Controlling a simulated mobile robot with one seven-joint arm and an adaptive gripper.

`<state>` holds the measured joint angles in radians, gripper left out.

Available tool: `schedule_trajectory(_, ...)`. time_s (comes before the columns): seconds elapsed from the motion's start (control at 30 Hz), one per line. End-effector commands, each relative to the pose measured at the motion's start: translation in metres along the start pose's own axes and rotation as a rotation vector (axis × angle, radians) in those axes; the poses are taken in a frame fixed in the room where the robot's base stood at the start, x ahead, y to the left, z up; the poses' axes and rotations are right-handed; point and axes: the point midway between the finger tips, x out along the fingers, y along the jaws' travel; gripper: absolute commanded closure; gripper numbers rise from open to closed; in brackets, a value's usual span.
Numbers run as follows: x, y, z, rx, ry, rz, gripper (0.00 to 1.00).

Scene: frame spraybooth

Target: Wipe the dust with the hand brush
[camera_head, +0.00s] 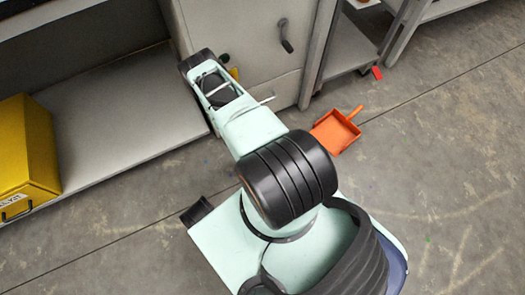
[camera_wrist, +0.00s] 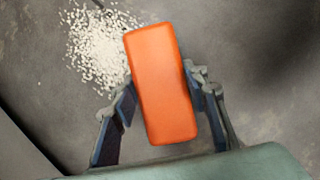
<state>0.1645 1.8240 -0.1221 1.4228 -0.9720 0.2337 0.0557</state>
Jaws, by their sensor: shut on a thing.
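The hand brush (camera_wrist: 162,85) shows in the wrist view as an orange block seen from its back. My gripper (camera_wrist: 160,90) is shut on it, with one finger along each long side. Its bristles are hidden beneath it. The dust (camera_wrist: 98,42) is a loose patch of pale grains on the grey floor, at the upper left of the wrist view. The brush overlaps the right edge of the patch in the picture; I cannot tell whether it touches the floor. In the head view my arm hides the gripper, brush and dust.
In the head view an orange dustpan (camera_head: 336,133) lies on the floor right of my arm. A grey cabinet (camera_head: 258,40) stands behind my arm. A yellow case (camera_head: 28,150) is at the left. A small red thing (camera_head: 377,73) lies by the rack. Floor at the right is open.

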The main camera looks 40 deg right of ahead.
Motion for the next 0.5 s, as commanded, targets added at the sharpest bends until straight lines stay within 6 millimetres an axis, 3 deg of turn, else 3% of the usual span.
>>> schedule_trajectory(0.5, 0.0098, -0.0003, -0.0041, 0.002, 0.000, -0.001, 0.89)
